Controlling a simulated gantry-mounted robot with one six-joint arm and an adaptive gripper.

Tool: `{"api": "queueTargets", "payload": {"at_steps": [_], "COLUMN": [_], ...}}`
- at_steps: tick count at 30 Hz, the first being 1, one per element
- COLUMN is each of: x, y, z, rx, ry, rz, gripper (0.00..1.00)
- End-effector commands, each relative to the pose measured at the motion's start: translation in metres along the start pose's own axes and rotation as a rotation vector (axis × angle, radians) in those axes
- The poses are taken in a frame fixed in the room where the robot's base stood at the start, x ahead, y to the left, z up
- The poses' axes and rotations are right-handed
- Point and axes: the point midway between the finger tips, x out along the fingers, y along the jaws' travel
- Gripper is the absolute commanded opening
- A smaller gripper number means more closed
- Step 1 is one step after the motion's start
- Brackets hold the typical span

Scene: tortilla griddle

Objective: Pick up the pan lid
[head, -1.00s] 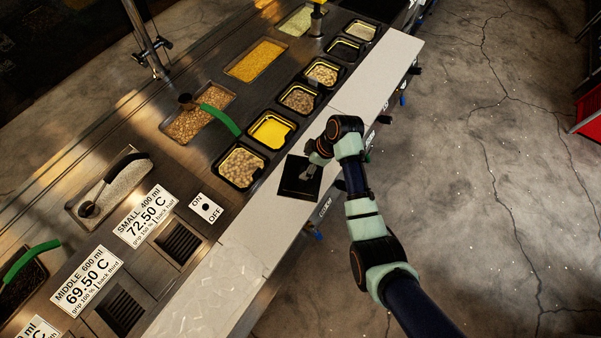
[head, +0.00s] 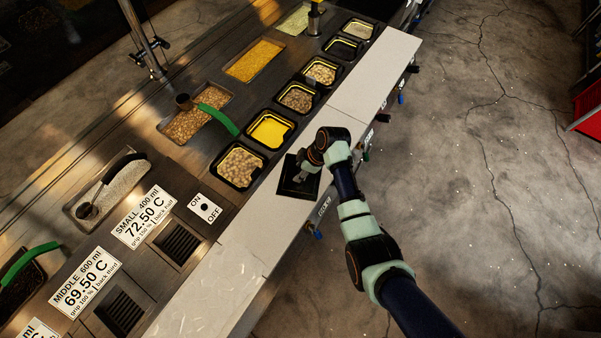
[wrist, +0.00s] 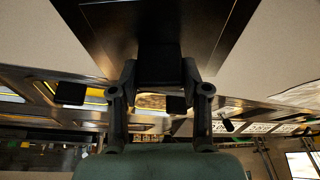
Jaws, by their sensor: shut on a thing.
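The pan lid (head: 291,187) is a flat black square plate at the front counter strip, beside the pan of beige pieces. In the wrist view the dark lid (wrist: 110,22) fills the top middle, with a black block-like handle (wrist: 160,58) between my fingers. My gripper (head: 300,176) is over the lid and shut on its handle; its two fingers also show in the wrist view (wrist: 160,85). The lid lies about level. I cannot tell whether it touches the counter.
A row of black pans (head: 268,131) with yellow and beige fillings lies just left of the lid. The pale counter strip (head: 375,85) is clear above and below it. An ON/OFF plate (head: 205,208) and grated slots (head: 180,240) are at lower left.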

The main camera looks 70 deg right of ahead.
Motion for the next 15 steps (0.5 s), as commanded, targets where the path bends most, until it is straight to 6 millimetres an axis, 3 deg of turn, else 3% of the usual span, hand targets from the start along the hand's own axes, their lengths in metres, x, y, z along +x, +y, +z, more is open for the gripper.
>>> {"api": "queueTargets", "payload": {"at_steps": [1,3,11,15], "x": [0.000,0.000,-0.002,-0.015], "y": [0.000,0.000,0.000,0.001], "z": [0.000,0.000,-0.001,-0.007], "rx": [0.000,0.000,0.000,0.000], "ry": [0.000,0.000,0.000,0.002], "rz": [0.000,0.000,0.001,0.003], "gripper": [0.16,0.07,0.06,0.06]}}
